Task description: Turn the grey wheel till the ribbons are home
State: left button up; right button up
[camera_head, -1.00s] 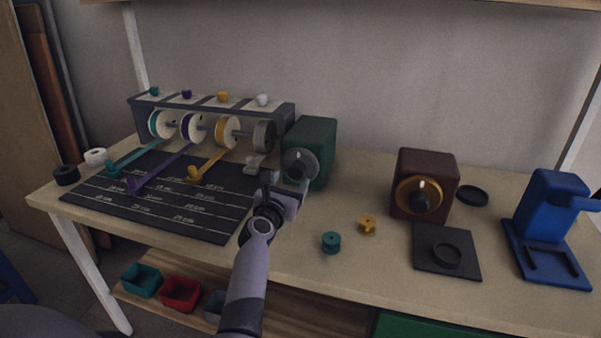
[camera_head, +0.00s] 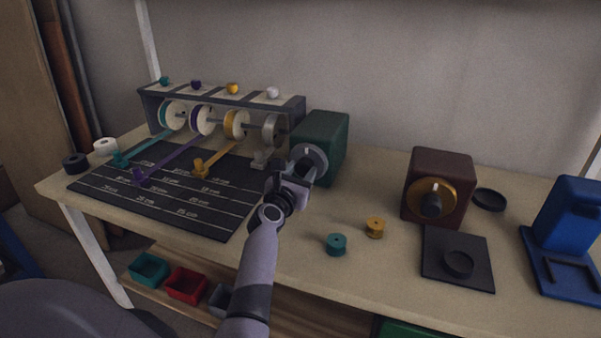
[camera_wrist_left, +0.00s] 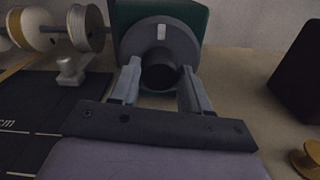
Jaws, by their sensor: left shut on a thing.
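The grey wheel (camera_head: 312,158) is on the front of a green box (camera_head: 331,137), its pale mark at the top. It also shows in the left wrist view (camera_wrist_left: 186,42). My left gripper (camera_wrist_left: 160,78) is shut on its dark hub, one finger on each side. In the head view my left gripper (camera_head: 296,181) hides the wheel's lower part. The teal ribbon (camera_head: 146,149), purple ribbon (camera_head: 172,161) and yellow ribbon (camera_head: 221,154) run from their spools over a black marked mat (camera_head: 195,215). A white-grey tab (camera_head: 262,158) sits close under the fourth spool (camera_head: 270,130). My right gripper is out of view.
A brown box (camera_head: 440,170) with a yellow dial stands to the right. A teal bobbin (camera_head: 336,244) and yellow bobbin (camera_head: 375,227) stand near the front. A black pad (camera_head: 440,270) and blue stand (camera_head: 565,225) are farther right. Black and white rolls stand at the left.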

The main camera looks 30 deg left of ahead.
pick_arm(q)
jog(key=shift+r+m+p, duration=0.1)
jog(key=shift+m+p, duration=0.2)
jog(key=shift+m, duration=0.7)
jog(key=m, duration=0.3)
jog(key=shift+m+p, duration=0.3)
jog(key=shift+p, duration=0.05)
jog(key=m+p, duration=0.1)
jog(key=m, duration=0.4)
jog(key=m+p, duration=0.1)
jog(key=m, duration=0.5)
jog(key=shift+d, duration=0.1)
jog(key=m+p, duration=0.1)
jog(key=m, duration=0.4)
jog(key=shift+p, duration=0.4)
